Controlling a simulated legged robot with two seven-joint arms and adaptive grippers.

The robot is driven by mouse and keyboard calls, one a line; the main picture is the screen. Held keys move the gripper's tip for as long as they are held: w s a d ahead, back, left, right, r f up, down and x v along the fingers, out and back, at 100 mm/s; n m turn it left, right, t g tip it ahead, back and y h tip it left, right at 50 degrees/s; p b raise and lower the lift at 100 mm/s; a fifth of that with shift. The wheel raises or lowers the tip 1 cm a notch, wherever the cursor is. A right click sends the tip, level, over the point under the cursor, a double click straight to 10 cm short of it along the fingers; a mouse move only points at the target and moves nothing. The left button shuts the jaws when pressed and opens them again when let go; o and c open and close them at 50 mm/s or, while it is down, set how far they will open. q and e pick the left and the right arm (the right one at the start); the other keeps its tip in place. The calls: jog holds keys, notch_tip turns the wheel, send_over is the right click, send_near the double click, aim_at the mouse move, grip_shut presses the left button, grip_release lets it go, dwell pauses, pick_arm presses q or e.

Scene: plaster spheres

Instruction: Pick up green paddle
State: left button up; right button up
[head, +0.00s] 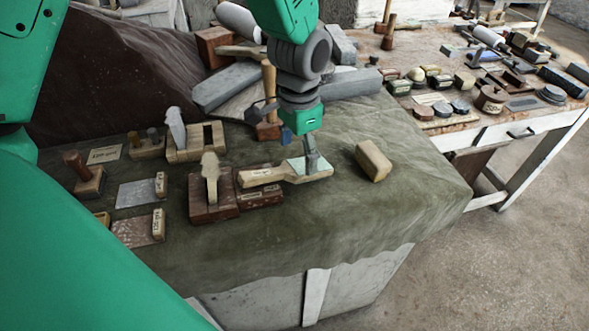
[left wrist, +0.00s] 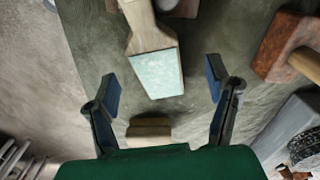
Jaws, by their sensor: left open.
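The green paddle (head: 305,169) has a pale wooden handle and a pale green face. In the head view it lies on the cloth-covered table, its handle end at the brown block on the left. In the left wrist view its green face (left wrist: 158,73) shows in the upper middle, handle toward the top. My left gripper (head: 299,149) is open over the green face end. In the left wrist view its two blue-padded fingers (left wrist: 164,86) are spread, one on each side of the face, with nothing between them gripped. My right gripper is not in view.
A tan block (head: 374,160) lies right of the paddle. A brown block with a brush-like tool (head: 211,178) stands on the left. The cloth in front of the paddle is clear.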

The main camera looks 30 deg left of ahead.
aim_at(299, 168)
pick_arm(q)
jog(key=shift+d+f, duration=0.6)
jog(key=f, duration=0.1)
jog(key=a+f, duration=0.1)
jog(key=f, duration=0.3)
jog(key=shift+s+a, duration=0.25)
jog(key=shift+s, duration=0.15)
jog(key=shift+a+f, duration=0.15)
jog(key=shift+a, duration=0.05)
jog(key=shift+d, duration=0.15)
jog(key=shift+c, duration=0.4)
jog(key=shift+d, duration=0.45)
jog(key=c, duration=1.3)
jog(key=shift+d+r, duration=0.15)
jog(key=shift+r, duration=0.05)
